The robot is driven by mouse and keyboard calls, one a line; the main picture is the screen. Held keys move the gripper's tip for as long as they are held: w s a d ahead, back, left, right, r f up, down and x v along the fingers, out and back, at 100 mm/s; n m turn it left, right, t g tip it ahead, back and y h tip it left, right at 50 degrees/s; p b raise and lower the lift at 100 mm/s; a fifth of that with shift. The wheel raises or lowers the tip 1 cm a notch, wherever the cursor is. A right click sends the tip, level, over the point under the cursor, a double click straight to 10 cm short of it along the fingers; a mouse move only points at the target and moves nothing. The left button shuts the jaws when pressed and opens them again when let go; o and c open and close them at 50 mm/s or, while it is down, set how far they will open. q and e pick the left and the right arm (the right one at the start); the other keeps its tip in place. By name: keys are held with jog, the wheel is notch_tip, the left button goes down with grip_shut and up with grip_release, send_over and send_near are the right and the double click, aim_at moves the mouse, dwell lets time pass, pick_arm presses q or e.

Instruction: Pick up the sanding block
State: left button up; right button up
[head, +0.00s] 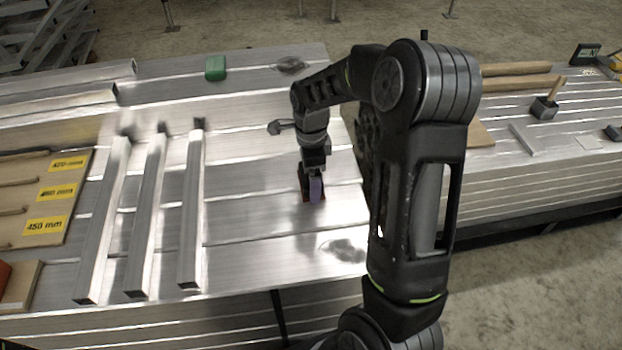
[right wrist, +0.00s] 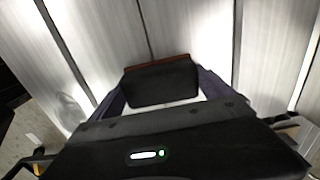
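The sanding block, black with a reddish-brown edge, shows in the right wrist view (right wrist: 160,84) between my right gripper's (right wrist: 160,80) two dark purplish fingers. The fingers sit close along its two sides; whether they press on it I cannot tell. Whether the block rests on the metal or is lifted I cannot tell. My left gripper is not in view.
Three square aluminium bars (head: 150,215) lie to the left. A green block (head: 215,68) and a dark object (head: 290,65) lie farther back. A board with yellow labels (head: 62,192) is at the far left. Bare metal surrounds the gripper. A second stack (head: 490,195) stands right.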

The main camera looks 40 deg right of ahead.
jog(key=c, duration=0.8)
notch_tip(320, 180, up, 10)
jog(key=shift+r+p, duration=0.1)
jog(key=shift+p, duration=0.65)
